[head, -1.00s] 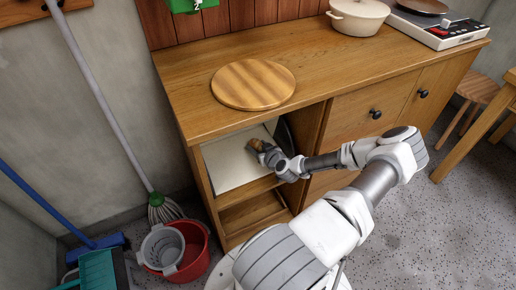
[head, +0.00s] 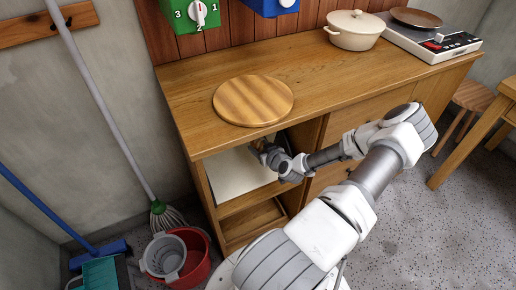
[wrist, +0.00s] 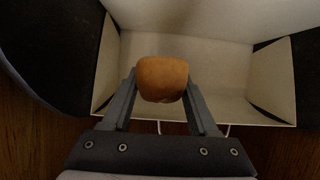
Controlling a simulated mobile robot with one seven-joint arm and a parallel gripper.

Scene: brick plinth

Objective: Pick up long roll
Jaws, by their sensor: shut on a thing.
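The long roll (wrist: 162,79) is a brown, rounded bread piece, seen end-on in the wrist view. My gripper (wrist: 160,88) is shut on it, with one finger on each side. Behind the roll is the inside of a pale, open box (wrist: 220,75). In the head view my gripper (head: 264,148) reaches into the cabinet's open upper compartment, by the pale box (head: 236,172). There the roll is mostly hidden by the gripper and shadow. I cannot tell whether the roll touches the box.
The wooden cabinet (head: 330,75) has its top just above my gripper. A round board (head: 253,100) lies on it, with a pot (head: 354,30) and a hot plate (head: 430,38) farther right. A mop, buckets (head: 190,262) and a broom stand at left.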

